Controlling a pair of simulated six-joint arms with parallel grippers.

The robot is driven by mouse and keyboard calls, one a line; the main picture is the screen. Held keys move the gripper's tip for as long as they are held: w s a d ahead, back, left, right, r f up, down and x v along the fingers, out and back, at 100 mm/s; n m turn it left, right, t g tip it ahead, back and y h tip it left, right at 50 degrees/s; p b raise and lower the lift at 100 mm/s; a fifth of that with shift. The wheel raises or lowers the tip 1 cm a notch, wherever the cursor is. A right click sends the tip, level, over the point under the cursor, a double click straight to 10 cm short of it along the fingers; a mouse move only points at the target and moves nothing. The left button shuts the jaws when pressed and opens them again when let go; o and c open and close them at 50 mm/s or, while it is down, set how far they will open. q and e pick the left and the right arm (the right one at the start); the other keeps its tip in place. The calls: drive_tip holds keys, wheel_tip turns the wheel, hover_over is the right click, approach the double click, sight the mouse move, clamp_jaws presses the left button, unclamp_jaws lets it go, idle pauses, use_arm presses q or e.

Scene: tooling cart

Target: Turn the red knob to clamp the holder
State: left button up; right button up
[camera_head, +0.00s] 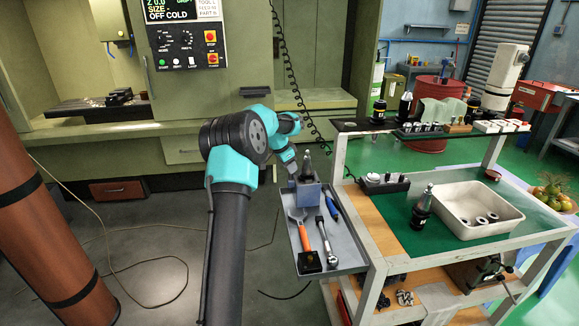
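A grey-blue block fixture (306,193) stands at the far end of the grey side tray (345,243), with a dark, pointed tool holder (307,166) upright in it. My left gripper (292,168) is at the upper left of the fixture, close to its left side. The gripper is small and partly covered by my own wrist, so I cannot tell whether its fingers are open or shut, or whether they touch anything. I cannot make out a red knob on the fixture; that side is covered by the gripper. My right gripper is out of view.
An orange-handled wrench (300,230), a ratchet (327,241) and a black box (309,262) lie on the tray. The cart (387,227) to the right carries a tool holder (422,208) and a white bin (477,230). The machine's panel (188,46) stands behind.

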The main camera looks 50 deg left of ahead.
use_arm(q)
drive_tip(key=c, duration=0.3)
drive_tip(key=shift+c, duration=0.2)
drive_tip(key=shift+d+n+y, duration=0.1)
drive_tip(key=shift+n+y, duration=0.8)
drive_tip(key=shift+n, duration=1.4)
drive_tip(key=o, duration=0.9)
drive_tip(key=shift+r, duration=0.1)
